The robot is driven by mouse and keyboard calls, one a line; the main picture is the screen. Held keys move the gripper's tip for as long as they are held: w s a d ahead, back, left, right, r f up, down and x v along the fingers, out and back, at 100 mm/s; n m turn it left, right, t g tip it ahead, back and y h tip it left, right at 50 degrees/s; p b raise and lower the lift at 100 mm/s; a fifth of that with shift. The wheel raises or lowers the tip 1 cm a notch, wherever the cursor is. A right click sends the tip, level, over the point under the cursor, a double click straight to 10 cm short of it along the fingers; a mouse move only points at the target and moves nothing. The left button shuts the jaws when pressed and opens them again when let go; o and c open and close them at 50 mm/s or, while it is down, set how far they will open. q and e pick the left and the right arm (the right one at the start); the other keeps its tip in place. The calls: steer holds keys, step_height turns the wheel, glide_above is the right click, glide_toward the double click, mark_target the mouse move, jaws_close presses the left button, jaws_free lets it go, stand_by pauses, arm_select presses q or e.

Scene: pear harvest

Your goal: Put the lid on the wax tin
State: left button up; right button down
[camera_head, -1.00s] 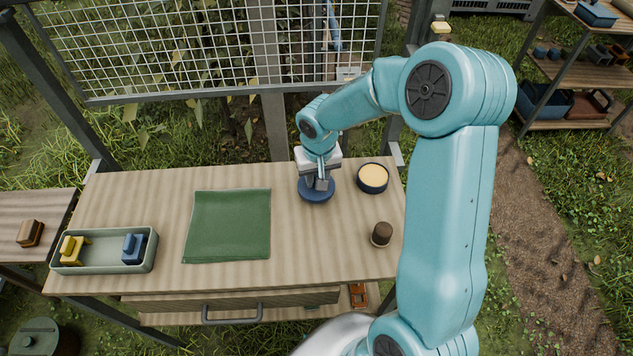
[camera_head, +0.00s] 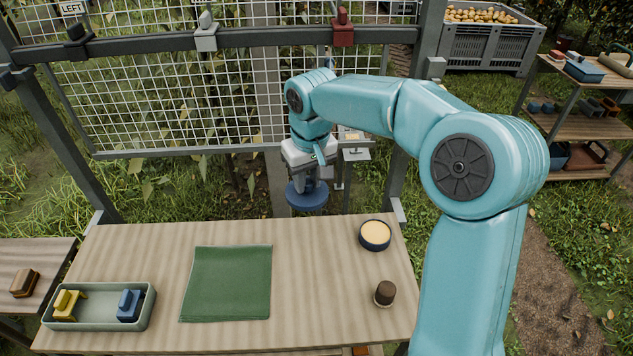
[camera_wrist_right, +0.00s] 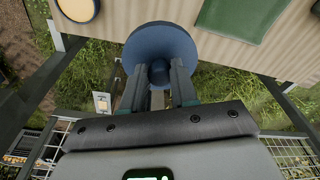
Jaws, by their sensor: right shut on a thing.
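The wax tin (camera_head: 375,235) is a dark blue round tin, open, with pale yellow wax showing, at the right back of the wooden table. It also shows at the top left of the right wrist view (camera_wrist_right: 77,8). The lid (camera_head: 306,196) is a dark blue disc with a knob. My right gripper (camera_head: 310,182) is shut on the lid's knob, which the right wrist view also shows between the fingers (camera_wrist_right: 159,75). The lid hangs in the air above the table's back edge, left of the tin and apart from it. My left gripper is not in view.
The wooden table (camera_head: 322,280) has a green cloth (camera_head: 228,283) and a grey-green tray (camera_head: 98,322) with a yellow and a blue item. A small brown-topped object (camera_head: 385,293) stands in front of the tin. A wire mesh panel (camera_head: 180,100) stands behind the table.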

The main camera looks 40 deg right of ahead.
steer(key=s+d+f+m, duration=0.1)
steer(key=s+d+f, duration=0.2)
steer(key=d+f, duration=0.1)
steer(key=s+d+f, duration=0.4)
steer(key=d+f, duration=0.1)
steer(key=s+d+f+m, duration=0.1)
steer(key=s+d+f, duration=0.2)
steer(key=d+f, duration=0.1)
steer(key=shift+s+d+f+m+p, duration=0.3)
steer(key=shift+s+f+p, duration=0.1)
steer(key=shift+f, duration=0.25)
steer(key=shift+w+f, duration=0.1)
steer(key=shift+f, duration=0.35)
steer(key=shift+r, duration=0.1)
steer(key=shift+b, duration=0.5)
steer(key=shift+f+b, duration=0.55)
steer(key=shift+f, duration=0.1)
